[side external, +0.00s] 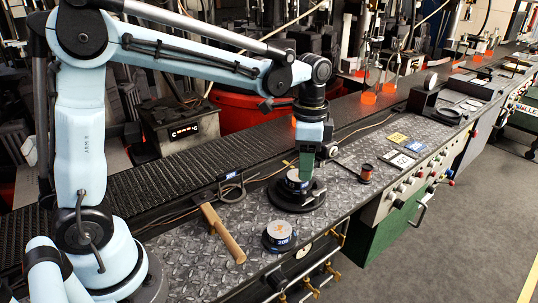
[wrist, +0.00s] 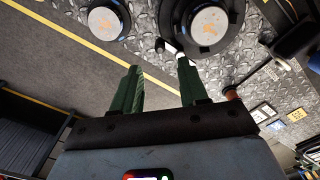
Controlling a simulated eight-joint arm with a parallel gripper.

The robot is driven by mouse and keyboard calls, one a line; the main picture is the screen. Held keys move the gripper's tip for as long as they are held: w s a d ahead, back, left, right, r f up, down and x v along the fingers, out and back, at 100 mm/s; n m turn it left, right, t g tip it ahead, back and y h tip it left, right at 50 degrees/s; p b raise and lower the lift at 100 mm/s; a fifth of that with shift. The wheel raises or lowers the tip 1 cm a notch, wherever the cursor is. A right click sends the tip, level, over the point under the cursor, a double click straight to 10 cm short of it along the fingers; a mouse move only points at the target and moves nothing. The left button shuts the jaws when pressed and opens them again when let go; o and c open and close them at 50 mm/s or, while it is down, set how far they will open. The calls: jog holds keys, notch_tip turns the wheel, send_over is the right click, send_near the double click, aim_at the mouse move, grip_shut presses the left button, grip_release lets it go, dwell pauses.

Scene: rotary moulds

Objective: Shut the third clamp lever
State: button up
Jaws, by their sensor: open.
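A round mould on a wide black base (side external: 285,205) stands on the bench below my gripper (side external: 304,172). Its pale top with an orange mark shows in the wrist view (wrist: 208,26). A short dark lever with a pale end (wrist: 171,46) sticks out from the base's edge, near the gap between my fingers. My gripper (wrist: 160,65) is open, its two green fingers apart with nothing clearly between them. In the side view the fingers hide part of the mould and its clamps. I cannot tell which lever is the third.
A second round mould (side external: 278,236), labelled blue, sits near the bench's front edge, and also shows in the wrist view (wrist: 104,20). A wooden-handled hammer (side external: 224,236) lies to the left. A reddish spool (side external: 366,174) and several tags (side external: 400,160) stand right. A conveyor (side external: 215,150) runs behind.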

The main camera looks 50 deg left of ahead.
aim_at(303, 191)
notch_tip(303, 191, down, 8)
jog(key=shift+f, duration=0.1)
dwell(0.4)
grip_shut()
